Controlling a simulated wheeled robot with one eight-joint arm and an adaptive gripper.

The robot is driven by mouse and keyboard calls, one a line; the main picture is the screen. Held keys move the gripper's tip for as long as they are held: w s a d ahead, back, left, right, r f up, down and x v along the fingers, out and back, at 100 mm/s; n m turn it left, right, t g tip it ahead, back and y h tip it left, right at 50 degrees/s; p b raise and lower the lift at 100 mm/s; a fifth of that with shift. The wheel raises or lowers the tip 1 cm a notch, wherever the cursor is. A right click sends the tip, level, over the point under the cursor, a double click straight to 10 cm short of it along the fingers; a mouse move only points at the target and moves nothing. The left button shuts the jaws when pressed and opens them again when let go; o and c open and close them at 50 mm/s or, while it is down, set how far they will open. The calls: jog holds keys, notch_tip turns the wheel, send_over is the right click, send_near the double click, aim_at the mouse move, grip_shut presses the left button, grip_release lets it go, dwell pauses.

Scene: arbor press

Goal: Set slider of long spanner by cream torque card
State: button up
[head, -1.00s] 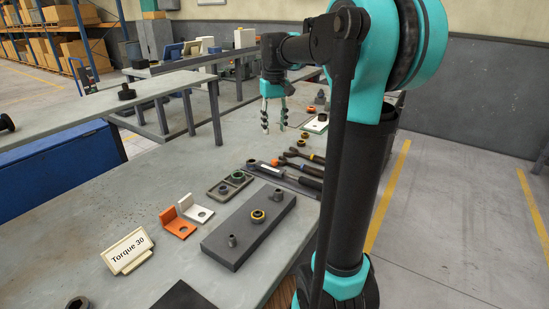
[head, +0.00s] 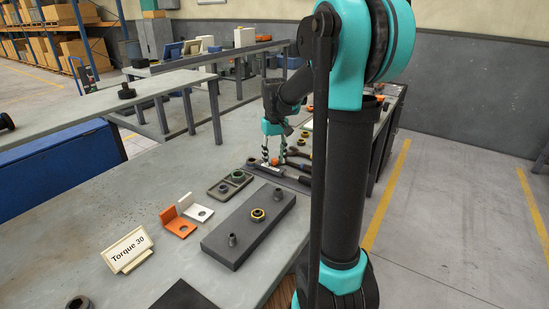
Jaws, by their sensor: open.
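The cream torque card (head: 128,247) stands on the bench at the lower left and reads "Torque 30". The long spanner (head: 285,177) lies with other tools on a dark tray beyond the grey block; it has a light scale section, and an orange part (head: 275,161) shows beside the fingers. Which part is its slider is too small to tell. My gripper (head: 274,161) is open, pointing down, with its fingertips low at the spanner's near-left part. I cannot tell whether the fingers touch it. My arm hides part of the tools to the right.
The bench's left middle is clear.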

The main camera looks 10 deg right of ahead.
aim_at(275, 160)
jog(key=shift+c, duration=0.6)
grip_shut()
jog(key=shift+s+d, duration=0.15)
jog(key=shift+o, duration=0.6)
grip_release()
notch_tip(275, 160, up, 12)
